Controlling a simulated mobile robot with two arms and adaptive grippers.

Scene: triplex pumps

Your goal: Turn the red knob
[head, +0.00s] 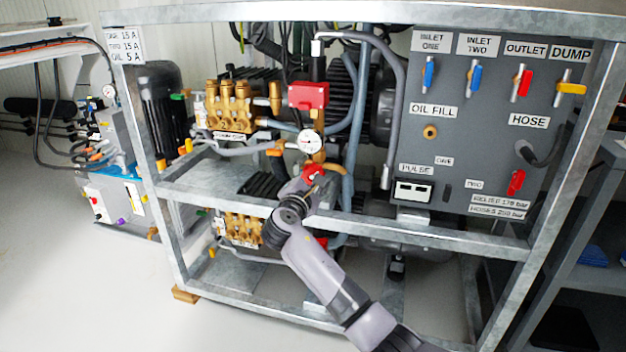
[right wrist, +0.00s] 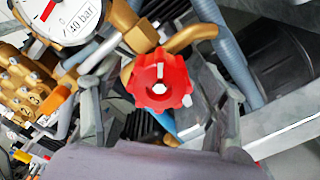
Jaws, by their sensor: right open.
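The red knob (right wrist: 160,82) is a round, scalloped handwheel on a brass fitting below a pressure gauge. In the head view the red knob (head: 314,172) is just beyond the tip of my right arm, inside the metal frame. My right gripper (right wrist: 160,88) is open, with one finger on each side of the knob in the wrist picture. Gaps show between the fingers and the knob. In the head view my right gripper (head: 301,186) partly covers the knob's lower side. My left gripper is in neither view.
A galvanized frame rail (head: 400,225) crosses close to my right arm. The gauge (head: 310,142), brass pipework and grey-blue hoses crowd the knob. A grey panel (head: 470,130) with labelled valves stands at the right. The floor in front is clear.

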